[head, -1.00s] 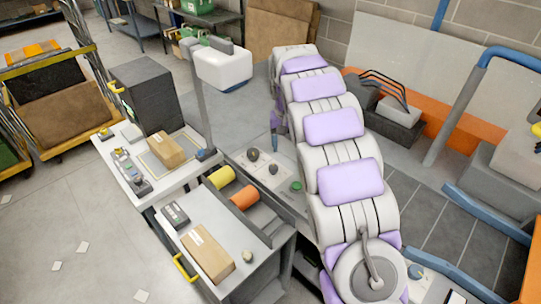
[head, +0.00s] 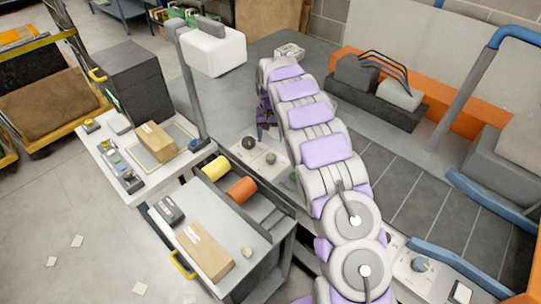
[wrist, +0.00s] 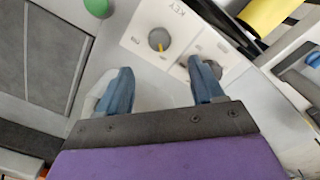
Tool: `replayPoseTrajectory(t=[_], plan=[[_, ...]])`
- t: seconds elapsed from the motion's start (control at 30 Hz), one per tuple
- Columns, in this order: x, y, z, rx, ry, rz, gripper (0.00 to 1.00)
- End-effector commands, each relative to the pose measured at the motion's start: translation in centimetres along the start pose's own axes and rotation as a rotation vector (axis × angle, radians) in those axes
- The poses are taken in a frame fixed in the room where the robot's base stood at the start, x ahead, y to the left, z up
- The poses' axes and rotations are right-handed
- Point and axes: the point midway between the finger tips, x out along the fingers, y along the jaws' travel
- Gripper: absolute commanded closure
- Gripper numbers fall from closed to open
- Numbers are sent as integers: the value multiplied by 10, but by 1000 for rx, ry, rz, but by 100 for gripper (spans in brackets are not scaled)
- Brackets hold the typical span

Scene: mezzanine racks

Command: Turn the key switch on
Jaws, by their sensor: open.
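The key switch is a round dark knob with a yellow mark (wrist: 158,40) on a pale panel labelled KEY, near the top centre of the wrist view. In the head view it appears to be the middle control (head: 270,158) on the light panel beside my arm. My gripper (wrist: 161,66) is open and empty, its two blue fingers apart and pointing toward the panel, with the knob just beyond the gap between their tips. In the head view my gripper (head: 264,130) is small, at the arm's far end above the panel. Contact with the knob is not visible.
A green button (wrist: 97,7) and another knob (wrist: 207,67), partly hidden by the right finger, flank the key switch. A yellow roller (head: 215,168) and an orange roller (head: 242,190) lie near the panel. A bench with a cardboard box (head: 157,141) stands to the left.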

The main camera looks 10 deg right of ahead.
Motion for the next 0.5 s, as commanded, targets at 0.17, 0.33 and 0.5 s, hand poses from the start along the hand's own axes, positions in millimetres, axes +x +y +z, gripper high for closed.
replayPoseTrajectory(t=[0.17,0.33,0.5], plan=[[39,1,0,2,-1,-1,33],[70,0,-1,0,1,-1,33],[93,1,-1,1,2,-1,33]])
